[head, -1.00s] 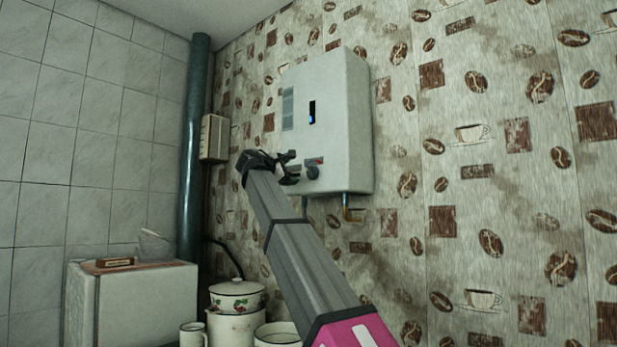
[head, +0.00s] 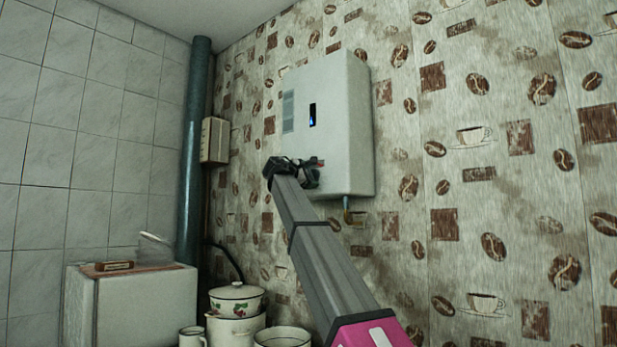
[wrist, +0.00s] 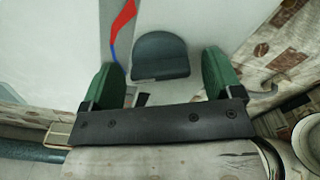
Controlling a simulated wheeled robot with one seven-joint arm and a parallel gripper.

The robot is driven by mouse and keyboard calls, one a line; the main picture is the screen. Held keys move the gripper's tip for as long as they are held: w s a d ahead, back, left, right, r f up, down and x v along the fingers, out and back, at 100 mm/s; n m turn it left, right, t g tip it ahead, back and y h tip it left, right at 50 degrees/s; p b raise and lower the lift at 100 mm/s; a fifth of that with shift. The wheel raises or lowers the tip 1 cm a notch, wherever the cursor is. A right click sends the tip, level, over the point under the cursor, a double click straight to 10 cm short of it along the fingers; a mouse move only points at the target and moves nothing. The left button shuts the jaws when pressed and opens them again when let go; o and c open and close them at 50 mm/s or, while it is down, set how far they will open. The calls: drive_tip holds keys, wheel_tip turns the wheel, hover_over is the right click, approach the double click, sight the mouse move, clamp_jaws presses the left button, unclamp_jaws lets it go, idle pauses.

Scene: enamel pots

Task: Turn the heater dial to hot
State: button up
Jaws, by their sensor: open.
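The white wall heater (head: 345,120) hangs on the patterned wall, with a small dark window showing a blue flame. Its grey dial (wrist: 160,55) shows in the wrist view, below a red and blue marking (wrist: 121,28) on the white front. My gripper (wrist: 165,82) is open, with one green finger on each side of the dial's lower part. I cannot tell whether the fingers touch it. In the head view my gripper (head: 305,175) is at the heater's lower front and hides the dial.
A pipe (head: 347,208) comes out under the heater. Below are enamel pots (head: 236,300) and a white cabinet (head: 145,305). The wall right of the heater is clear.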

drive_tip(key=shift+c, duration=0.3)
drive_tip(key=c, duration=0.9)
drive_tip(key=shift+o, duration=0.2)
drive_tip(key=shift+m, duration=0.4)
drive_tip(key=shift+f+m, duration=0.1)
drive_tip(key=shift+m, duration=8.3)
